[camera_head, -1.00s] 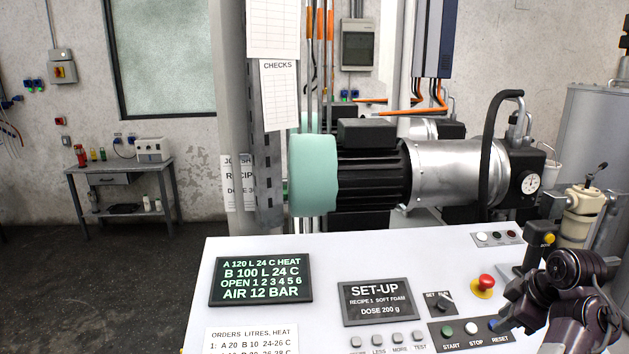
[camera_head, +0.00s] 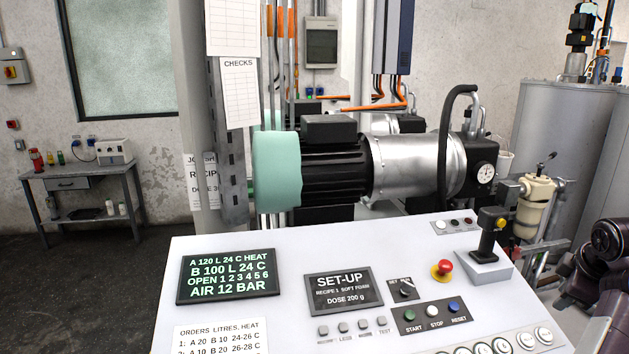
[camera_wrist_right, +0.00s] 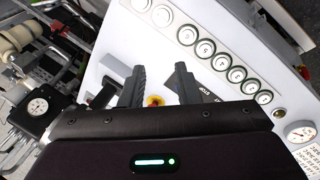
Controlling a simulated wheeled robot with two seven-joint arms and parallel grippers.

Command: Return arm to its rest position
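My right arm (camera_head: 606,258) shows at the right edge of the head view, beside the right end of the white control console (camera_head: 225,250) and clear of its buttons. In the right wrist view my right gripper (camera_wrist_right: 160,76) has its two dark fingers apart, with nothing seen between them. My left gripper is in neither view.
The console carries a black joystick (camera_head: 490,232), a red stop knob (camera_head: 442,269), START, STOP and RESET buttons, and a SET-UP display (camera_head: 343,288). A motor and pump (camera_head: 335,165) stand behind it. Grey tanks (camera_head: 565,130) and a cream-coloured valve unit (camera_head: 535,200) stand at the right.

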